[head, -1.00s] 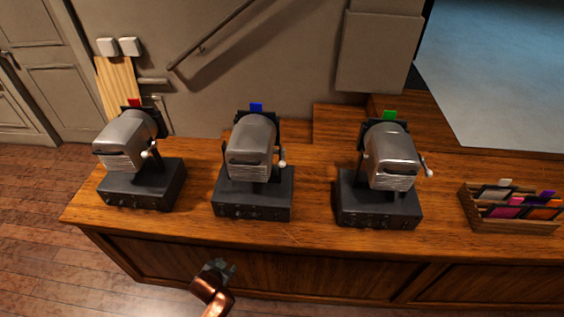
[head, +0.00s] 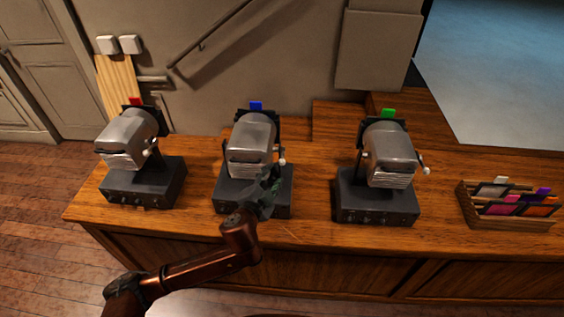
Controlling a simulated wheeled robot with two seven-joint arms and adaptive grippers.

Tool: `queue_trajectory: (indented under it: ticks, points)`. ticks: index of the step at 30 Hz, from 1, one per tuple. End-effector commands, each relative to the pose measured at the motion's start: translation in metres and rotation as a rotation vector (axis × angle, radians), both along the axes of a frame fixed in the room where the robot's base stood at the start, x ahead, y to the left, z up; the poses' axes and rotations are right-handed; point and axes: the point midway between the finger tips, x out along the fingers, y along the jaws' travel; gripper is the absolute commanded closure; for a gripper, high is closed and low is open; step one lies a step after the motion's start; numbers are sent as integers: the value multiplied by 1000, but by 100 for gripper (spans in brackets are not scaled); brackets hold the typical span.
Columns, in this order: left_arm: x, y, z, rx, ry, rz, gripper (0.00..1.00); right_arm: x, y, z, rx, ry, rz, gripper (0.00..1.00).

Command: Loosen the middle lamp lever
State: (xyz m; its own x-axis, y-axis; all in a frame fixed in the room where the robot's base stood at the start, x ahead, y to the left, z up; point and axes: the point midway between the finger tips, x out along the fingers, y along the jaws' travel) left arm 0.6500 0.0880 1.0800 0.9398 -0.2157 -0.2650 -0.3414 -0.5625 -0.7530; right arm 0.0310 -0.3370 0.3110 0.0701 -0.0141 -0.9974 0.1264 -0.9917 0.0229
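The middle lamp (head: 250,140) is a silver housing on a dark box base, with a blue tab at its top back. Its lever (head: 281,162) has a pale knob and sticks out at the right side of the housing. My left gripper (head: 269,182) is in front of the middle lamp's base, just below and left of the lever knob, and appears apart from it. The gripper covers part of the base. Its fingers are dark and small against the dark base, so I cannot tell whether they are open. My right gripper is not in view.
A lamp with a red tab (head: 130,140) stands to the left and one with a green tab (head: 388,155) to the right. A wooden rack (head: 490,216) of coloured cards sits at the desk's right. The desk top (head: 312,215) is bare between the lamps.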

Motion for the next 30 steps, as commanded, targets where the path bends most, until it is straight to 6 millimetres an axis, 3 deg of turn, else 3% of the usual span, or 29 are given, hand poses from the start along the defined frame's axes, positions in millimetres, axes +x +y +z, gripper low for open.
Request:
queue_trajectory:
  ticks: [5,18,30]
  points:
    - [10,-8,9,18,-28,-16,64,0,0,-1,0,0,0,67]
    - [68,-22,-7,16,-26,-16,64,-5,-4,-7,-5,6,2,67]
    - [76,-23,-9,17,-25,-16,64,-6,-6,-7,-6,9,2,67]
